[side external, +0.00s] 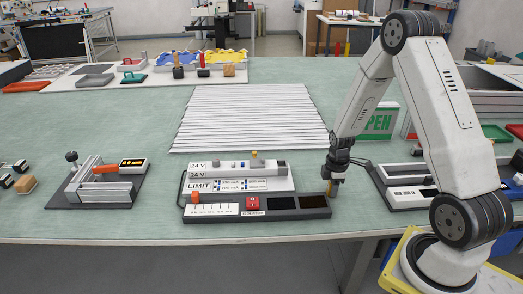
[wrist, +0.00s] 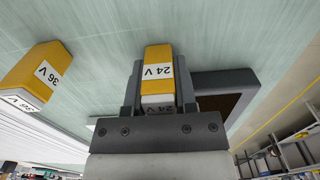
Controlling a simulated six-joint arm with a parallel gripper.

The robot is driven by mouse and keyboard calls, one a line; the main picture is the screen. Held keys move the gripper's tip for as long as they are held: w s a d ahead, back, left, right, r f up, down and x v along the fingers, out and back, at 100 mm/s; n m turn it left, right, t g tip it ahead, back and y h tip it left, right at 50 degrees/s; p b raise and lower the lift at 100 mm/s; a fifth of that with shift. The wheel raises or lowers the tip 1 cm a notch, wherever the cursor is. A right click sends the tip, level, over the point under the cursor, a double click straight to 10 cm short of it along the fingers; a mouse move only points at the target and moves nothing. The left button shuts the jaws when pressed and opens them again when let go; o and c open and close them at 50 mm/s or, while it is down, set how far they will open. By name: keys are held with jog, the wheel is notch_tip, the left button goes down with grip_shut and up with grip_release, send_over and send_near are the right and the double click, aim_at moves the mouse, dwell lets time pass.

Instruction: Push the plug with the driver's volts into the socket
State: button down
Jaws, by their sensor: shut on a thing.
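My gripper (side external: 332,180) is shut on a yellow plug with a white 24 V label (wrist: 158,68), which sits between both fingers (wrist: 159,88) in the wrist view. In the side view, the plug (side external: 330,188) hangs low at the right end of a dark base (side external: 285,214); I cannot tell whether it touches anything. The driver (side external: 237,170), a pale unit labelled 24 V, stands along the back of that base. I cannot clearly make out the socket. A second yellow plug, labelled 36 V (wrist: 42,72), stands apart, left of my gripper in the wrist view.
The base carries a red switch (side external: 252,202), an orange part (side external: 195,196) and dark panels (side external: 283,203). White strips (side external: 250,118) lie behind it. A grey fixture (side external: 100,185) stands left, and another device (side external: 405,195) right.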

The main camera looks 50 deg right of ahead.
jog(key=shift+r, duration=0.65)
jog(key=s+a+r, duration=0.6)
jog(key=s+r, duration=0.5)
jog(key=s, duration=0.1)
jog(key=shift+s+r, duration=0.3)
jog(key=shift+r, duration=0.05)
jog(key=shift+w, duration=0.1)
dwell(0.5)
